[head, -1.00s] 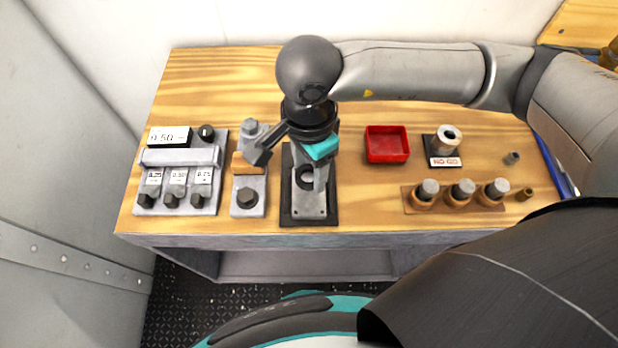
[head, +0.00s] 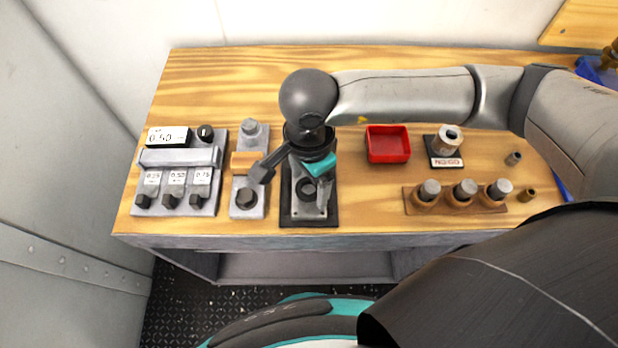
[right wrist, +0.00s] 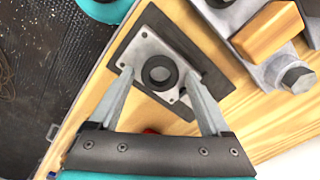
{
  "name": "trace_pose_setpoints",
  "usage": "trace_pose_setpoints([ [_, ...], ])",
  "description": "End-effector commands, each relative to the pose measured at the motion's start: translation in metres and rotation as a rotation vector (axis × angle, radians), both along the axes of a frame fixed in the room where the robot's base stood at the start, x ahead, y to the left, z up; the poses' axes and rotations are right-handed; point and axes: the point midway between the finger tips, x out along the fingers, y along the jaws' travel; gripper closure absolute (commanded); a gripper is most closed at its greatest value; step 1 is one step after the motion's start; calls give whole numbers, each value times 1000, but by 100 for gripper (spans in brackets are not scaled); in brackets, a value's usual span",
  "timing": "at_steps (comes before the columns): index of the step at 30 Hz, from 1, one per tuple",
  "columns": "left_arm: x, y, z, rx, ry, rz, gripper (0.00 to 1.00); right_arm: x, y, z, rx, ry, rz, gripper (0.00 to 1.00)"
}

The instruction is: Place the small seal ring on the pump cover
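The pump cover is a light grey plate with corner holes, lying on a dark base; it shows in the head view (head: 298,207) and the right wrist view (right wrist: 150,48). A black ring, which looks like the small seal ring (right wrist: 147,72), lies flat around the middle of the plate; it shows in the head view (head: 307,190) partly behind my gripper. My right gripper (right wrist: 159,80) is open, its two fingers apart on either side of the ring, not touching it. It also shows in the head view (head: 311,190) over the cover. My left gripper is not in view.
Left of the cover stand a grey block with a wooden bar (head: 243,162) and a gauge panel (head: 178,175). To the right are an empty red tray (head: 388,158), a NO GO stand (head: 445,162) and a wooden rack with capped plugs (head: 457,208). The bench's front edge is close.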

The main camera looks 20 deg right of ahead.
Motion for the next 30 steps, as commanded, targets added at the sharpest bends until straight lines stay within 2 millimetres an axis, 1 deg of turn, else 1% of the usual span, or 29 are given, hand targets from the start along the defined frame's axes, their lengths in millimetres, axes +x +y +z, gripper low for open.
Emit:
trace_pose_setpoints([
  [8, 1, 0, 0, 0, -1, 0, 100, 0, 0, 0, 0, 0, 0, 13],
  [12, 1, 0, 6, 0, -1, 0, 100, 0, 0, 6, -1, 0, 0, 13],
  [14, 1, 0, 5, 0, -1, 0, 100, 1, 0, 15, 1, -4, 0, 13],
  [24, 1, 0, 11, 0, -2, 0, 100, 1, 0, 89, 1, -5, 1, 13],
  [27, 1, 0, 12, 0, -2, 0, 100, 1, 0, 105, 0, -3, 1, 13],
  [30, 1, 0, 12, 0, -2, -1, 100, 0, 0, 116, 1, -2, 1, 13],
])
